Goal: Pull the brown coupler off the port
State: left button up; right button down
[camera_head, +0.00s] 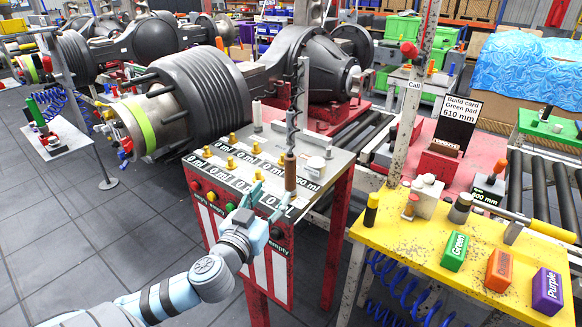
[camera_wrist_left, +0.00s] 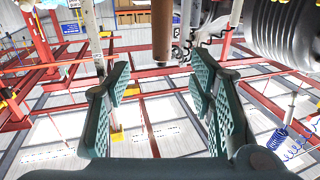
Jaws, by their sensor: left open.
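The brown coupler (camera_head: 290,172) is an upright cylinder at the lower end of a dark coiled hose, above the front part of the dispensing bench (camera_head: 330,165). It also shows in the left wrist view (camera_wrist_left: 161,36), at the top centre, beyond and between the spread fingers. The port under it is not clearly visible. My left gripper (camera_head: 268,194) is open at the bench's front edge, just left of and below the coupler, fingers pointing up toward it. In the left wrist view the gripper (camera_wrist_left: 160,82) has nothing between its fingers. My right gripper is not in view.
Several yellow-topped fittings (camera_head: 232,138) and labels stand on the bench, left of the coupler. A white cup (camera_head: 316,165) is close on its right. A yellow table (camera_head: 420,240) with coloured blocks stands at right. A large axle (camera_head: 180,100) is behind left.

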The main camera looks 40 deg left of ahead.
aim_at(288, 170)
pick_arm(q)
jog(key=p+x, duration=0.1)
jog(key=x, duration=1.2)
jog(key=shift+a+r+p, duration=0.15)
jog(key=shift+a+p, duration=0.05)
jog(key=shift+p, duration=0.15)
jog(key=shift+w, duration=0.2)
jog(key=shift+s, duration=0.1)
grip_shut()
